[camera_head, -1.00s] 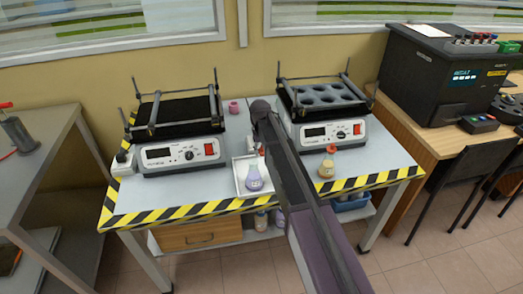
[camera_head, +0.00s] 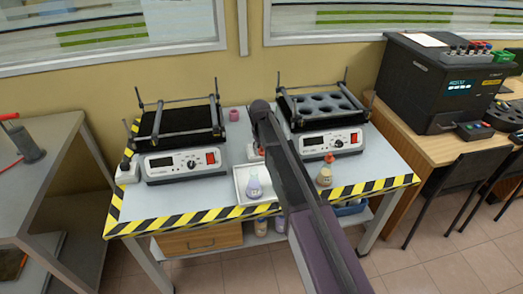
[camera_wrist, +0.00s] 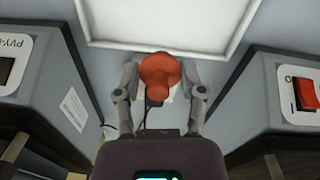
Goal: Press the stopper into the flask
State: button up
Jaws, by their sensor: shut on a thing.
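My gripper (camera_wrist: 160,95) is shut on a red stopper (camera_wrist: 162,72), with one finger on each side of it in the wrist view. In the head view my arm hides most of the gripper, which is between the two shakers and behind the white tray (camera_head: 240,192). The stopper is apart from this flask. The tray also shows at the top of the wrist view (camera_wrist: 165,44), but no flask shows there.
A left shaker (camera_head: 180,162) and a right shaker (camera_head: 330,140) flank the gripper closely. A brownish flask with a red stopper (camera_head: 325,174) stands right of my arm. A small pink item (camera_head: 234,115) sits at the back. Striped tape (camera_head: 190,218) marks the table's front edge.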

dwell(0.4)
jog(key=s+a+r+p, duration=0.2)
jog(key=s+r+p, duration=0.7)
jog(key=s, duration=0.3)
jog(key=shift+r+n+p, duration=0.3)
jog(key=shift+r+p, duration=0.1)
jog(key=shift+a+f, duration=0.1)
jog(key=shift+f, duration=0.05)
jog(key=shift+f+b, duration=3.05)
jog(key=shift+b, duration=0.15)
jog(key=shift+f, duration=0.2)
dwell(0.4)
jog(key=o, duration=0.8)
